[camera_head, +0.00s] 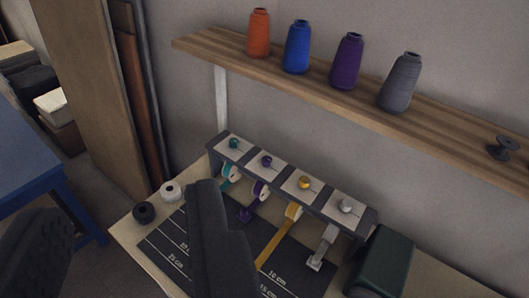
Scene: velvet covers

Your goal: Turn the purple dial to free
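The purple dial (266,161) is a small round knob on a pale plate, second from the left on a dark rack (362,219) with a row of dials. A thin mark shows on its plate, but I cannot read a label or its setting. Below it hangs a purple ribbon spool (260,190) with a short purple ribbon end. My gripper (128,203) is open and empty, with two wide-apart dark fingers in the foreground. The right finger rises in front of the mat, below and left of the purple dial, and hides part of the mat. Neither finger appears to touch the dial.
Beside it are a teal dial (234,143), yellow dial (305,182) and grey dial (346,205). A wooden shelf (440,125) with several thread cones overhangs behind. A dark green box (386,262) stands right; black and white spools (171,191) stand left. A blue table (25,165) is far left.

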